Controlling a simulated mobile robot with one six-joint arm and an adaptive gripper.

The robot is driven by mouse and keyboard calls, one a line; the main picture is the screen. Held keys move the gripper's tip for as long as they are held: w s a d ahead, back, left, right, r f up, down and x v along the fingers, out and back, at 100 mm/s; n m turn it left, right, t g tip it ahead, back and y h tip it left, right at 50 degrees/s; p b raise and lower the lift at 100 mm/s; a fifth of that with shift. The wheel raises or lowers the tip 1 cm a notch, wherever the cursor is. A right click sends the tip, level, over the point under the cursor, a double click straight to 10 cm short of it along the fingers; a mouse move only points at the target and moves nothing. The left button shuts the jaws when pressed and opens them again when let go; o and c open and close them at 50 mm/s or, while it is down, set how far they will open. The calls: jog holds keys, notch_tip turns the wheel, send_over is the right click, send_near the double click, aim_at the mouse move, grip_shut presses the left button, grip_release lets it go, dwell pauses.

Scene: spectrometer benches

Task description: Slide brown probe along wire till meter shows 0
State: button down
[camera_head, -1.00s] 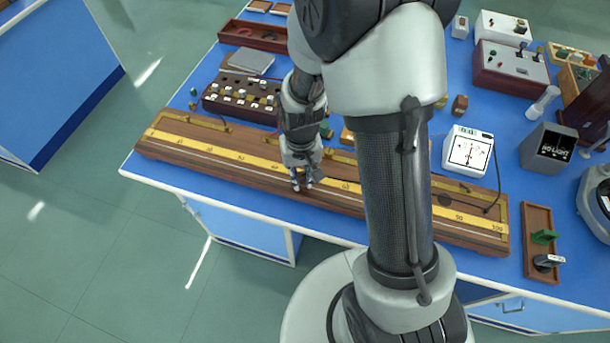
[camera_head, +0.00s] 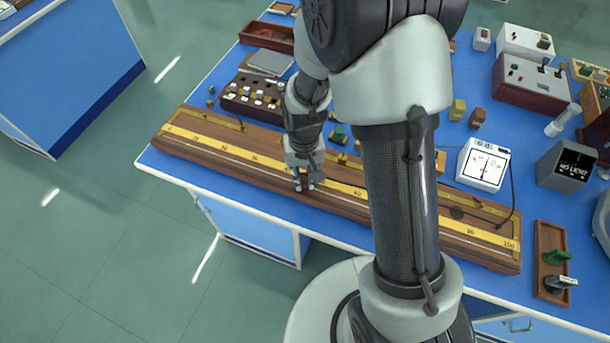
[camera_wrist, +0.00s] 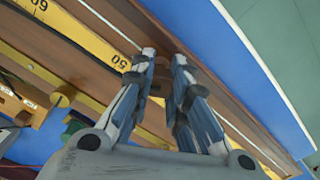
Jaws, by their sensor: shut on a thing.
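The brown probe is mostly hidden between the fingers of my gripper (camera_head: 304,184), so its tip cannot be seen clearly. My gripper is shut on it over the front side of the long wooden wire board (camera_head: 470,255). The thin wire (camera_head: 235,163) runs along the board beside a yellow scale (camera_head: 270,165). In the wrist view, my gripper (camera_wrist: 163,62) is close to the 50 mark (camera_wrist: 120,61). The white meter (camera_head: 483,165) stands behind the board at the right. Its needle looks near upright, but its exact reading is too small to tell.
A dark block with several plugs (camera_head: 252,97) stands behind the board's left half. A brown tray (camera_head: 541,240) with small holders lies right of the board. The bench's front edge is close to the board.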

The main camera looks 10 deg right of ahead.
jog(key=shift+s+f, duration=0.3)
dwell(2.9)
dwell(1.1)
jog(key=c, duration=1.5)
grip_release()
jog(key=shift+w+r, duration=0.1)
jog(key=shift+w, duration=0.1)
jog(key=shift+o, duration=0.2)
jog(key=shift+w+r, duration=0.15)
jog(key=shift+r, duration=0.45)
notch_tip(320, 180, up, 11)
